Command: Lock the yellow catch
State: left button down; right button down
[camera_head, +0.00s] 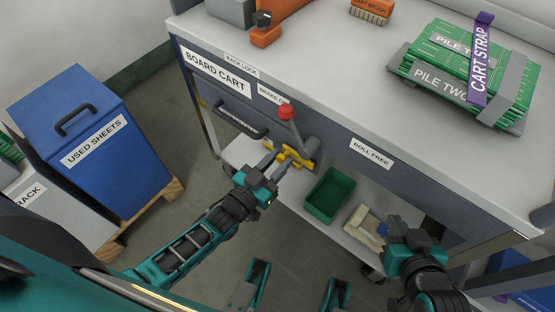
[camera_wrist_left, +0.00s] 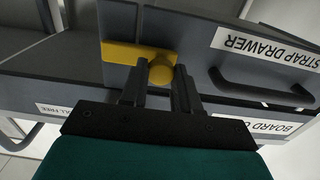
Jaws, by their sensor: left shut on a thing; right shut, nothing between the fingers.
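The yellow catch (camera_head: 290,156) sits on the front of the grey board cart, below a lever with a red knob (camera_head: 286,112). My left gripper (camera_head: 276,164) is at the catch with its fingers shut on it. In the left wrist view the yellow catch (camera_wrist_left: 132,54) shows as a flat bar with a round knob (camera_wrist_left: 161,70), and the fingers (camera_wrist_left: 160,92) close around that knob. Whether the catch is locked I cannot tell. My right gripper (camera_head: 413,240) is shut and empty, in front of the cart's lower shelf at the right.
The strap drawer handle (camera_head: 240,121) is left of the catch. A green bin (camera_head: 330,194) stands on the lower shelf. A blue used-sheets box (camera_head: 90,140) is at the left. Green boards (camera_head: 450,62) with a purple strap (camera_head: 482,60) lie on the cart top (camera_head: 330,70).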

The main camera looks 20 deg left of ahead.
pick_arm(q)
jog(key=c, duration=0.8)
grip_release()
jog(key=shift+s+a, duration=0.1)
jog(key=shift+s, duration=0.05)
pick_arm(e)
jog(key=shift+s, duration=0.15)
